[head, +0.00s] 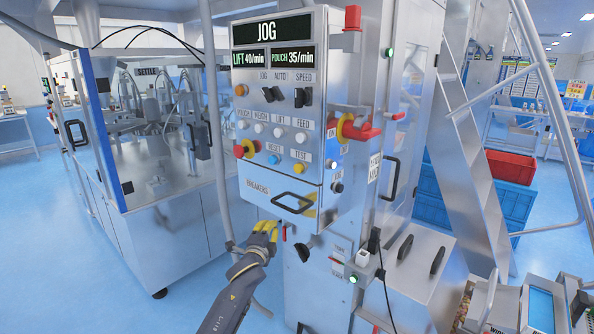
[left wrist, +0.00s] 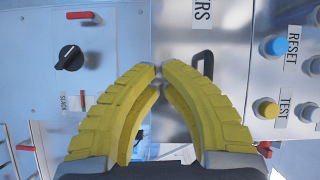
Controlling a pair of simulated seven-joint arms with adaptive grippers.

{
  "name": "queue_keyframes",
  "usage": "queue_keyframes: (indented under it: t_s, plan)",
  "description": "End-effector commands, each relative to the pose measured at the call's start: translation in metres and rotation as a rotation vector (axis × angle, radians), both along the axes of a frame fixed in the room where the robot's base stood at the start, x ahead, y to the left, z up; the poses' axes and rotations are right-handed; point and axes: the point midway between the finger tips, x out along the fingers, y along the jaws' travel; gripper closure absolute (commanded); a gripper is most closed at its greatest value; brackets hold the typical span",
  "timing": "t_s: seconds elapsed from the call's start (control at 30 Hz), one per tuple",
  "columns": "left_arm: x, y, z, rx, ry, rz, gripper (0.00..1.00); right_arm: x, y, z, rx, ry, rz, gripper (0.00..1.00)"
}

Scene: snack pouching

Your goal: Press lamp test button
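The control panel (head: 322,120) stands upright in the middle of the head view, with JOG on its top display. A yellow button (head: 299,169) sits low on it, by the TEST label. In the left wrist view the yellow TEST button (left wrist: 266,108) is at the right, apart from the fingers. My left gripper (head: 264,228) has yellow fingers and is below the panel's lower left edge, touching no button. In the left wrist view its fingertips (left wrist: 160,70) meet with nothing between them. My right gripper is not in view.
A blue RESET button (head: 274,159) is left of the yellow one. The BREAKERS drawer handle (head: 295,203) juts out below the buttons. A black rotary knob (left wrist: 70,57) is at left in the wrist view.

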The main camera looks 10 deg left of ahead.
Motion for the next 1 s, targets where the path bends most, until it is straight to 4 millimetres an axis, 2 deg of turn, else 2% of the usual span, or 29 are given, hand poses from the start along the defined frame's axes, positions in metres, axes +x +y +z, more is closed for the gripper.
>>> queue_keyframes:
  t_s: [0.03, 0.1, 0.27, 0.43, 0.6, 0.7, 1.0]
  plan:
    - [-0.001, -0.002, 0.023, 0.044, -0.034, -0.001, 1.0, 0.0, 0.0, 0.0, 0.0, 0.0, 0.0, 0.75]
    - [-0.003, -0.004, 0.052, 0.119, -0.075, 0.003, 1.0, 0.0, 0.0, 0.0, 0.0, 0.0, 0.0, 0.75]
    - [-0.014, -0.008, 0.118, 0.308, -0.172, 0.024, 1.0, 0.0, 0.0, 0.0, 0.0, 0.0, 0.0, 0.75]
    - [-0.039, -0.012, 0.181, 0.571, -0.264, 0.078, 1.0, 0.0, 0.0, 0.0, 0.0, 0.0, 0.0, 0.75]
    - [-0.063, -0.012, 0.209, 0.832, -0.295, 0.139, 1.0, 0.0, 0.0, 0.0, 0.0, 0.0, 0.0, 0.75]
    - [-0.07, -0.009, 0.217, 0.958, -0.292, 0.171, 1.0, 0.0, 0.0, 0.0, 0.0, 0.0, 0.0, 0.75]
    - [-0.07, -0.003, 0.212, 1.185, -0.247, 0.208, 1.0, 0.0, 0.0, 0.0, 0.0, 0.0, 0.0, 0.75]
